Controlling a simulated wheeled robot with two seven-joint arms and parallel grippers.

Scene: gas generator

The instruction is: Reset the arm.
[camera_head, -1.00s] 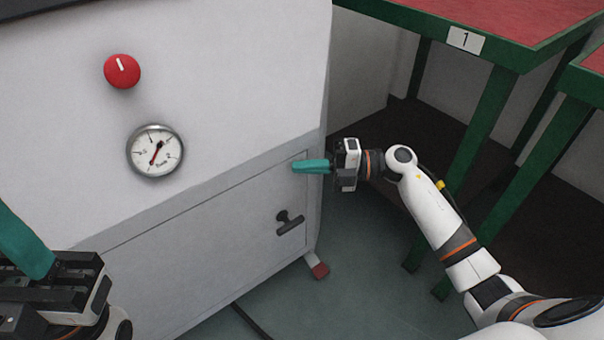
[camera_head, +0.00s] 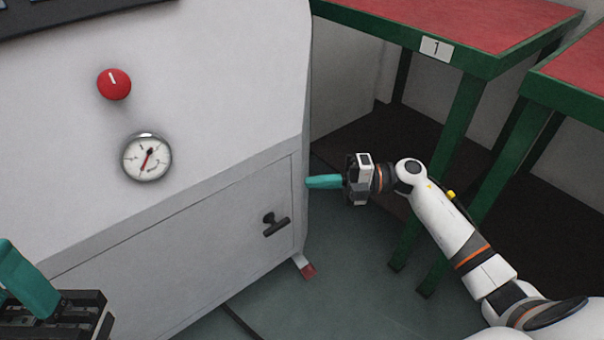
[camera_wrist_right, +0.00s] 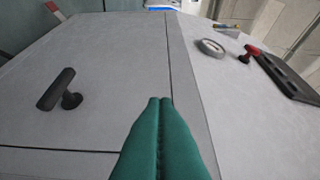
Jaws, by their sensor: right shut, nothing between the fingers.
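My right gripper (camera_head: 312,182) has teal fingers pressed together with nothing between them. In the head view it is beside the right edge of the white generator cabinet (camera_head: 215,85). In the right wrist view the shut fingers (camera_wrist_right: 161,103) point at the cabinet face. My left gripper (camera_head: 25,280) is at the lower left in the head view, cut by the frame edge; one teal finger shows and the jaw gap cannot be made out.
The cabinet front carries a red knob (camera_head: 114,84), a round gauge (camera_head: 146,157) and a black T-handle (camera_head: 275,224) on the lower door. A green-framed table (camera_head: 480,60) with a red top stands at the right. Grey floor (camera_head: 350,290) is open between them.

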